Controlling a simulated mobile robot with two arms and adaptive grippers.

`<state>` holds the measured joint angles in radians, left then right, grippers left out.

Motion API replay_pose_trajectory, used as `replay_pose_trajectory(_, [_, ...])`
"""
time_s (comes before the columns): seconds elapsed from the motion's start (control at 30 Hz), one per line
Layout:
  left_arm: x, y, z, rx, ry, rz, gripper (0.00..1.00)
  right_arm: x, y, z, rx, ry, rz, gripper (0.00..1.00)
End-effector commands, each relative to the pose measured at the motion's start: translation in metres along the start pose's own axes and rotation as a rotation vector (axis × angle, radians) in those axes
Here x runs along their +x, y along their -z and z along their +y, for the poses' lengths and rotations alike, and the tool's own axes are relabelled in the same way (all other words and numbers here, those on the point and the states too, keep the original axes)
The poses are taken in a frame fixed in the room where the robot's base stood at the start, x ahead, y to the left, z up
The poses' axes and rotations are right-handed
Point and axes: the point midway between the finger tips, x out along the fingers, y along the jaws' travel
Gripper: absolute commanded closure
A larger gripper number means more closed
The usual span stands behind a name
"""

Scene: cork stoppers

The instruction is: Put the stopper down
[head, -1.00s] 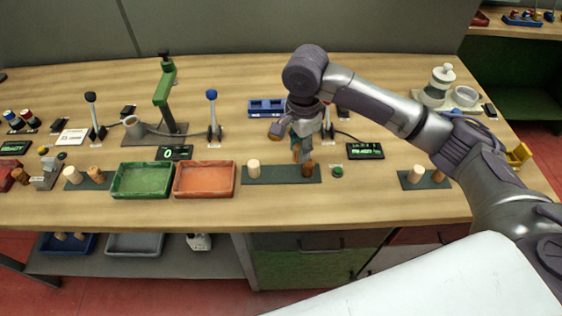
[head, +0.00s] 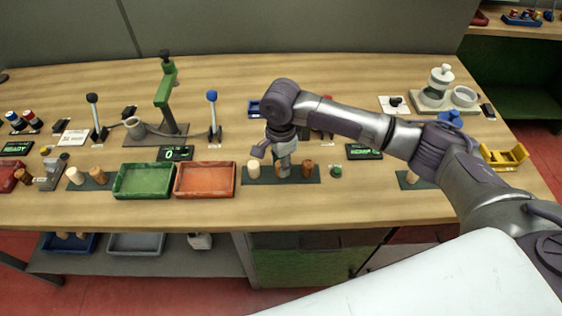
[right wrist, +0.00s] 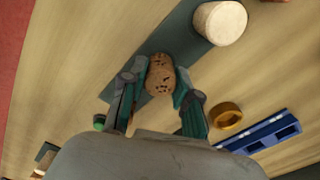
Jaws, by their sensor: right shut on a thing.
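My right gripper (head: 283,170) is shut on a speckled brown cork stopper (right wrist: 160,76), which sits between its two fingertips in the right wrist view (right wrist: 158,92). The gripper is low over the middle of a dark green strip (head: 266,181). A pale stopper (head: 253,168) stands on the strip to its left, also seen in the right wrist view (right wrist: 220,22). A darker brown stopper (head: 307,168) stands on the strip to its right. I cannot tell whether the held stopper touches the strip. My left gripper is not in view.
An orange tray (head: 204,193) and a green tray (head: 143,194) lie left of the strip. A green button (head: 337,171) and a black display (head: 364,152) are to the right. A gold ring (right wrist: 226,115) and a blue holder (right wrist: 262,134) lie behind the strip.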

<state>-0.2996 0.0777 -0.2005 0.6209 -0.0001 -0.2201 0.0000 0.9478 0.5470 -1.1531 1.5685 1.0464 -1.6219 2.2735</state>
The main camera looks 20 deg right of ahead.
Motion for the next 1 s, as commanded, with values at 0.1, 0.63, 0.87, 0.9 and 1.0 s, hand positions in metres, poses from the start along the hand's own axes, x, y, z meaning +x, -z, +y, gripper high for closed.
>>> replay_pose_trajectory(0.1, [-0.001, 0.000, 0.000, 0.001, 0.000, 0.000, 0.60, 0.001, 0.000, 0.000, 0.000, 0.000, 0.000, 0.58])
replay_pose_trajectory(0.63, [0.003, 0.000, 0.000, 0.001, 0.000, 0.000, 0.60, -0.012, 0.000, -0.001, -0.001, 0.001, -0.002, 0.44])
replay_pose_trajectory(0.87, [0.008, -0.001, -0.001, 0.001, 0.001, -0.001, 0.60, -0.059, -0.001, -0.001, -0.001, 0.003, -0.002, 0.44])
replay_pose_trajectory(0.9, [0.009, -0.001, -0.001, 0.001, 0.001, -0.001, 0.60, -0.068, -0.001, -0.001, -0.001, 0.004, -0.002, 0.44])
replay_pose_trajectory(1.0, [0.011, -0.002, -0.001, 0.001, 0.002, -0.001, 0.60, -0.088, -0.001, -0.001, -0.001, 0.002, -0.002, 0.44])
